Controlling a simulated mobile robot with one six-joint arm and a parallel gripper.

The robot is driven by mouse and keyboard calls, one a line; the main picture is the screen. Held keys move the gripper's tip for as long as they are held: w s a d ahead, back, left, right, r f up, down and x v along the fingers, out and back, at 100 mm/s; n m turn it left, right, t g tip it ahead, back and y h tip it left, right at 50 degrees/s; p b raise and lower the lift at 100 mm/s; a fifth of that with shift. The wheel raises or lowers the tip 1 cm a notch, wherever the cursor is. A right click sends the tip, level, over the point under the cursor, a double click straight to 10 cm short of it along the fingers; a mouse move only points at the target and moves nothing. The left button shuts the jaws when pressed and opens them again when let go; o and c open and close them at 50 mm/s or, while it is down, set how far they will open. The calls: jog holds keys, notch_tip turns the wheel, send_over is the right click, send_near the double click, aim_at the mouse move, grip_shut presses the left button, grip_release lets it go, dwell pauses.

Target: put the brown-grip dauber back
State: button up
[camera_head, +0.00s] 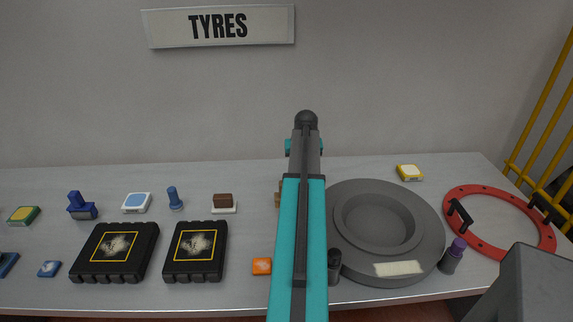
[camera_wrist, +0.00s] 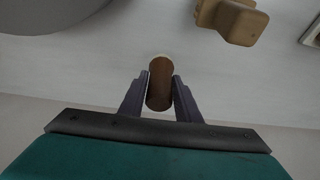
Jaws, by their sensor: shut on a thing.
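In the wrist view my gripper (camera_wrist: 160,92) is shut on the brown grip of the dauber (camera_wrist: 160,82), one dark finger on each side. The grip is a brown cylinder; its lower end and whatever is under it cannot be made out. In the head view my own teal and black arm hides the gripper and the dauber. A dark pot-like holder (camera_head: 334,268) stands at the front rim of the grey disc; whether it is empty is unclear. A similar dark holder with a purple-topped dauber (camera_head: 454,255) stands to its right.
The large grey round disc (camera_head: 425,235) also shows in the wrist view (camera_wrist: 45,12). A tan wooden block (camera_wrist: 232,20) lies near the gripper. A red ring (camera_head: 475,242) lies right. Two black cases (camera_head: 118,273) and several small stamps and pads fill the left.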

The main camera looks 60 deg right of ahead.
jog(key=w, duration=0.2)
jog(key=w+d+p, duration=0.1)
jog(key=w, duration=0.1)
jog(key=w+d, duration=0.1)
jog(key=w, duration=0.1)
jog(key=shift+w+d+f, duration=0.2)
jog(key=shift+f, duration=0.1)
jog(key=shift+w+d+p, duration=0.25)
jog(key=shift+w+p, duration=0.1)
jog(key=shift+w, duration=0.25)
jog(key=shift+w+d+p, duration=0.25)
jog(key=shift+w+p, duration=0.05)
jog(key=shift+w, duration=0.3)
jog(key=shift+f+p, duration=0.75)
jog(key=shift+f, duration=0.95)
jog(key=o, duration=1.1)
jog(key=shift+a, duration=0.1)
jog(key=shift+c, duration=0.2)
jog(key=shift+f, duration=0.2)
